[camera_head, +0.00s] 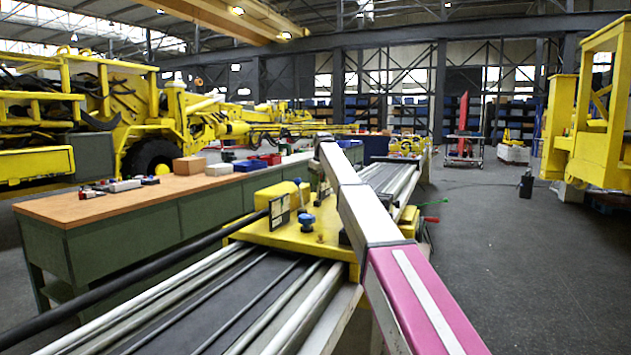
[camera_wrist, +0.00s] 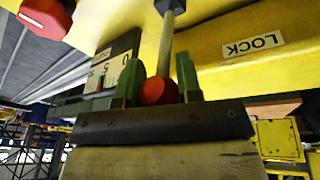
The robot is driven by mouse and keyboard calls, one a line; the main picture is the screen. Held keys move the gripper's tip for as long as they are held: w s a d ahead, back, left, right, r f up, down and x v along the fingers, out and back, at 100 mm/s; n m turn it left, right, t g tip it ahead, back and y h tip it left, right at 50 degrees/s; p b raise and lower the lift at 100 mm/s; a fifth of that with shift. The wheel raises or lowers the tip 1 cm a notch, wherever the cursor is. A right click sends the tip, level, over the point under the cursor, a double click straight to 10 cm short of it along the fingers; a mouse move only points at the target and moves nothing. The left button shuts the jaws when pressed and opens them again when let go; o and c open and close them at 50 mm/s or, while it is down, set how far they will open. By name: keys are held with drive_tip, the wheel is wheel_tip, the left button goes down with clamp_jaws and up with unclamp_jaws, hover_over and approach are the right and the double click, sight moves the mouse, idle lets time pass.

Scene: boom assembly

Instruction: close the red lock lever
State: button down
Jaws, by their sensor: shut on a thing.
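In the wrist view the red lock lever shows as a red ball knob (camera_wrist: 158,92) on a thin grey rod, which runs up to a dark collar on a yellow body (camera_wrist: 215,30). My gripper (camera_wrist: 158,78) has its green fingers on either side of the knob and is shut on it. A white LOCK label (camera_wrist: 253,44) is on the yellow body, right of the rod. In the head view my white and pink arm crosses the yellow carriage (camera_head: 300,238) on the boom; my gripper and the red knob cannot be made out there.
A larger red knob (camera_wrist: 45,14) and a numbered scale (camera_wrist: 112,68) are left of the lever. In the head view a blue knob (camera_head: 307,222) stands on the carriage.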

drive_tip(key=d+f+t+y, duration=0.1)
drive_tip(key=d+y, duration=0.1)
drive_tip(key=s+d+f+t+y, duration=0.1)
drive_tip(key=d+y, duration=0.1)
drive_tip(key=y, duration=0.1)
drive_tip(key=s+d+f+m+t+y, duration=0.1)
drive_tip(key=y, duration=0.1)
drive_tip(key=shift+s+d+y, duration=0.1)
drive_tip(key=shift+d+y, duration=0.3)
drive_tip(key=shift+s+d+f+t+y, duration=0.1)
drive_tip(key=shift+d+f+t+y, duration=0.15)
drive_tip(key=shift+y, duration=0.2)
drive_tip(key=shift+d+f+t+y, duration=0.15)
drive_tip(key=shift+f+y, duration=0.15)
drive_tip(key=shift+y, duration=0.15)
